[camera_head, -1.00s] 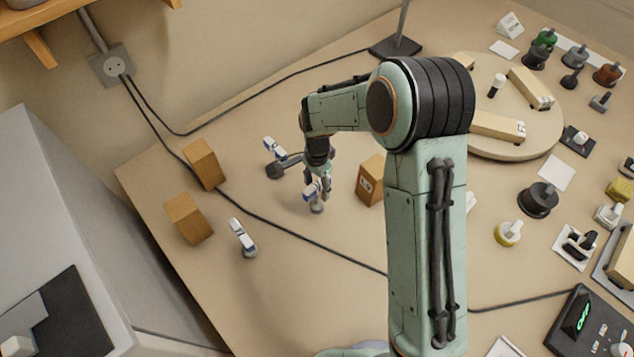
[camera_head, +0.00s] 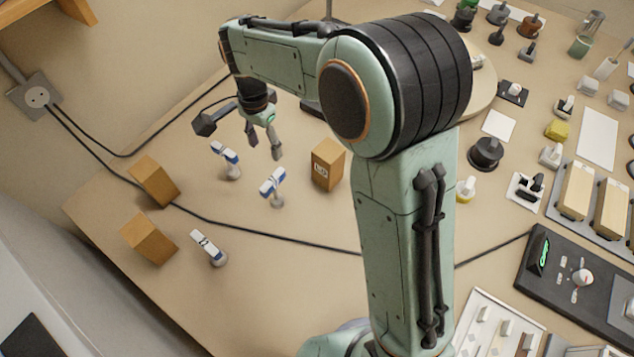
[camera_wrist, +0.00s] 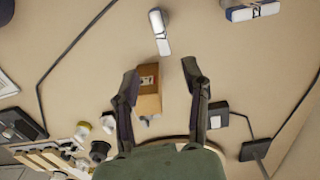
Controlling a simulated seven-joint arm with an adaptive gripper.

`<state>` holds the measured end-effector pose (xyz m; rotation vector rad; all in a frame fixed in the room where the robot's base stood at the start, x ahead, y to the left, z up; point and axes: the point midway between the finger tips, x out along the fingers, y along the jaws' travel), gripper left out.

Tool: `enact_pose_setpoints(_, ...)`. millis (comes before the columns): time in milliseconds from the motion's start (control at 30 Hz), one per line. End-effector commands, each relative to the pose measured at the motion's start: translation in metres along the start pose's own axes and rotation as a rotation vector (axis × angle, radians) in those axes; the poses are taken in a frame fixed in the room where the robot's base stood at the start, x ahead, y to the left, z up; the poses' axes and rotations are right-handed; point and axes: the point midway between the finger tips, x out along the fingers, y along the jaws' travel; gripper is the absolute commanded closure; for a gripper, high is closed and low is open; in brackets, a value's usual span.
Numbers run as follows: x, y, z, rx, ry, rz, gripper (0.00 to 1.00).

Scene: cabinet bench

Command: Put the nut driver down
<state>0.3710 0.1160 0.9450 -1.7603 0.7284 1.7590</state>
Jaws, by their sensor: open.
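Three similar tools with white and blue handles stand on the bench in the head view. One (camera_head: 273,185) is just below my gripper in the picture, one (camera_head: 225,158) is to its left, and one (camera_head: 208,247) is nearer the front. I cannot tell by look which is the nut driver. My gripper (camera_head: 264,148) is open and empty, raised above the bench and apart from the tools. In the wrist view its fingers (camera_wrist: 160,78) are spread. One tool (camera_wrist: 159,32) stands beyond the fingertips, and another (camera_wrist: 250,10) is cut off at the top right.
A brown box (camera_head: 327,165) stands right of the middle tool; it also shows between the fingers in the wrist view (camera_wrist: 148,95). Two more boxes (camera_head: 155,182) (camera_head: 148,240) stand at left. A black cable (camera_head: 290,238) crosses the bench. Many small items crowd the right side.

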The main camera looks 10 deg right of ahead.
Motion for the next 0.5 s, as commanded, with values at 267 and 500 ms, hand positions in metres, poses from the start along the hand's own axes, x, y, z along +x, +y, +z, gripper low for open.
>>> enact_pose_setpoints(267, -0.039, 0.069, 0.008, -0.226, 0.029, 0.018, 0.55)
enact_pose_setpoints(500, -0.061, 0.193, 0.06, -0.643, -0.002, 0.001, 0.55)
